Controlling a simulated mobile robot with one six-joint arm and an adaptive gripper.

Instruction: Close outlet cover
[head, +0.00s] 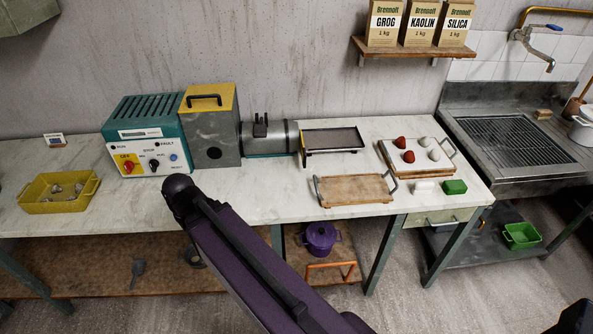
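A clay extruder stands against the wall at the back of the bench. It has a teal control box (146,136), a grey hopper housing with a yellow top (211,125) and a horizontal grey barrel (270,140). The outlet is at the barrel's right end, where a narrow dark plate with yellow edging (304,146) shows almost edge-on. I cannot tell for sure whether this plate is the outlet cover or how far open it stands. A dark outfeed tray (333,140) extends right from there. My gripper is not in view; only my purple arm link shows, left of and below the outlet.
A wooden tray with handles (355,189) lies in front of the outfeed tray. A yellow tray (58,204) is left. Bare bench (265,190) lies before the barrel.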

